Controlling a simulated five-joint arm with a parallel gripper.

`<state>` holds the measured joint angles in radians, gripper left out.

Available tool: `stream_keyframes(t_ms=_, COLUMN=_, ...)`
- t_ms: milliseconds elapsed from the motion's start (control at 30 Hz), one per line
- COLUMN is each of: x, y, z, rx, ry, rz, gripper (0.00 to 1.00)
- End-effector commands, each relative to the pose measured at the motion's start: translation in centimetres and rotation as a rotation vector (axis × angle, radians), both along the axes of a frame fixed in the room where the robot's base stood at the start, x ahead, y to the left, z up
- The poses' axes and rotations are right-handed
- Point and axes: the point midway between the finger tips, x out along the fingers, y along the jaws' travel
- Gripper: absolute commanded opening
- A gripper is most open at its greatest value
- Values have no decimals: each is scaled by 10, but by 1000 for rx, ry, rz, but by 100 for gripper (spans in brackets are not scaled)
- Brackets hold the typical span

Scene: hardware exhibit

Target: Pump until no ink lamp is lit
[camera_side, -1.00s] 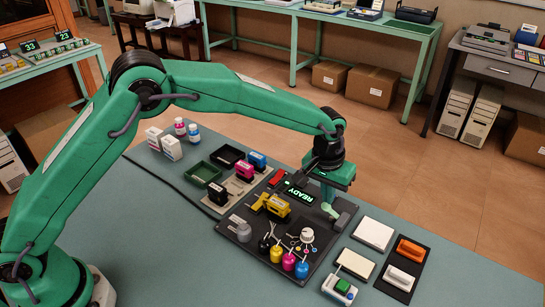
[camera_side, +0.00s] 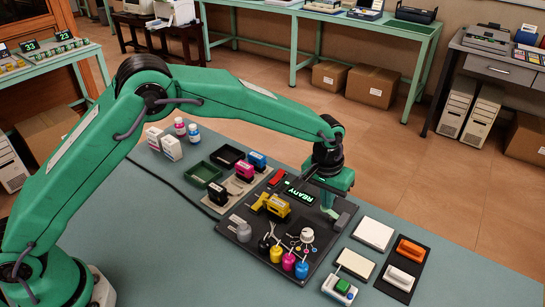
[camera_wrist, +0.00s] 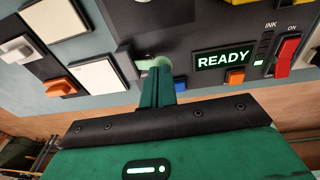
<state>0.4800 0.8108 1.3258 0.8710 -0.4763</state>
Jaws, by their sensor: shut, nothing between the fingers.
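The panel's READY display (camera_side: 296,197) glows green, also in the wrist view (camera_wrist: 225,59). Beside it in the wrist view, under the INK label, a small green lamp (camera_wrist: 258,63) is lit; whether it is an ink lamp I cannot tell. A pale green round part (camera_wrist: 163,62), perhaps the pump, sits at my fingertips, partly hidden by them; its edge shows in the side view (camera_side: 332,214). My gripper (camera_side: 329,207) is shut and empty, pointing down over this part. The fingers seem to meet it, but contact is not clear.
A grey block (camera_side: 342,221) stands close beside my fingers. A red switch (camera_wrist: 288,53) is marked ON. Yellow, magenta and blue bottles (camera_side: 288,262) and a yellow unit (camera_side: 275,205) stand on the panel. White and orange blocks (camera_side: 410,250) lie to the right.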

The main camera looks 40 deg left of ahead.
Motion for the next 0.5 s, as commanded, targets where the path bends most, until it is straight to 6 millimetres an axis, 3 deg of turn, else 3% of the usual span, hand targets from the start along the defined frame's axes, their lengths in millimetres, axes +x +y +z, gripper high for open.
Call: stream_keyframes(t_ms=500, x=-1, y=0, z=-12, rx=1, ry=2, rz=0, gripper=0)
